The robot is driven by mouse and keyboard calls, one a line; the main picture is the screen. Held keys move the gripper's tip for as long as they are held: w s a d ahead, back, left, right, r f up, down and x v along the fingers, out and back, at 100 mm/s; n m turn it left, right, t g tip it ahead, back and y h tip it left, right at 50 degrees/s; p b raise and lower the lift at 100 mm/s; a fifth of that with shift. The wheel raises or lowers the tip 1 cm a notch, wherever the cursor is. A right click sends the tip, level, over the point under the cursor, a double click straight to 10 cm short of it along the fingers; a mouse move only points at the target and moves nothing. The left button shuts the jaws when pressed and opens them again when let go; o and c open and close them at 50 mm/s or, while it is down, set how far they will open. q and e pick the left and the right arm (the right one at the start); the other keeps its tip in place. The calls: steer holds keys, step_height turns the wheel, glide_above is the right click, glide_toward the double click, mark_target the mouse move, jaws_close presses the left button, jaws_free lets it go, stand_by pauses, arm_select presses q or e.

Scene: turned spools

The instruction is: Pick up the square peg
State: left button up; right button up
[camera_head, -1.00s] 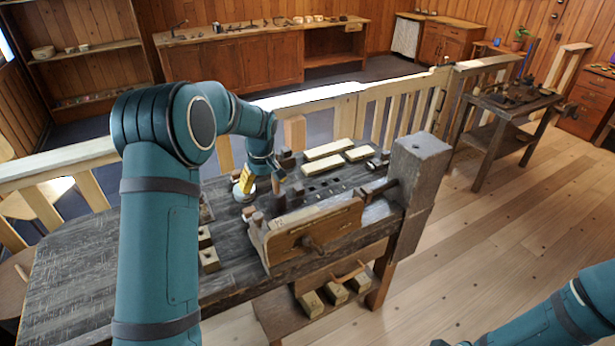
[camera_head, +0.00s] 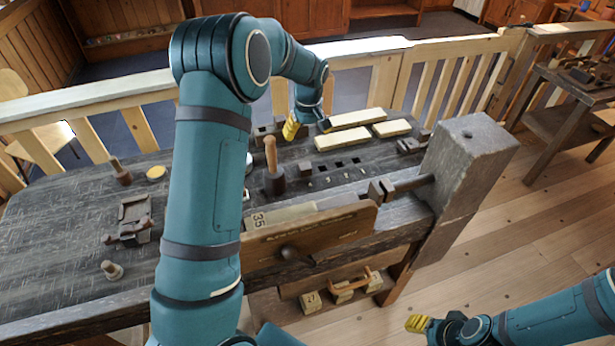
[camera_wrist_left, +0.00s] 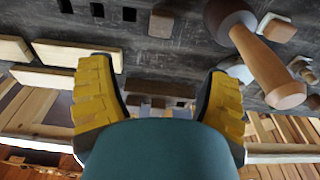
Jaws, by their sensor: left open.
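My left gripper (camera_head: 293,128) is above the back part of the dark workbench, behind the mallet. In the left wrist view its yellow fingers (camera_wrist_left: 160,98) are spread apart with nothing gripped. A brown square-ended piece (camera_wrist_left: 162,24), which looks like the square peg, is at the end of a row of dark square holes, ahead of the fingers and apart from them. In the head view it seems to be the small block (camera_head: 305,168) beside the holes. My right gripper (camera_head: 418,323) is low at the right, clear of the bench; its opening is unclear.
A mallet (camera_head: 272,168) stands handle-up close to the holes; its handle (camera_wrist_left: 278,80) is right of the fingers in the wrist view. Pale boards (camera_head: 342,139) lie at the back right. A vise (camera_head: 310,240) lines the front edge. A railing (camera_head: 440,75) runs behind.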

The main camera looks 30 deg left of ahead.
mark_target(305, 166)
arm_select(q)
steer(key=f, duration=0.6)
steer(key=w+f+b, duration=0.1)
steer(key=f, duration=0.2)
steer(key=shift+w+a+f, duration=0.1)
steer(key=shift+a+f, duration=0.2)
steer(key=shift+a, duration=0.1)
steer(key=f, duration=0.2)
steer(key=f+b, duration=0.1)
steer(key=f, duration=0.1)
steer(key=shift+a+f, duration=0.2)
steer(key=shift+f, duration=0.45)
steer(key=c, duration=1.3)
arm_select(e)
step_height(305, 166, down, 3)
steer(key=shift+a+r, duration=0.1)
steer(key=shift+r, duration=0.1)
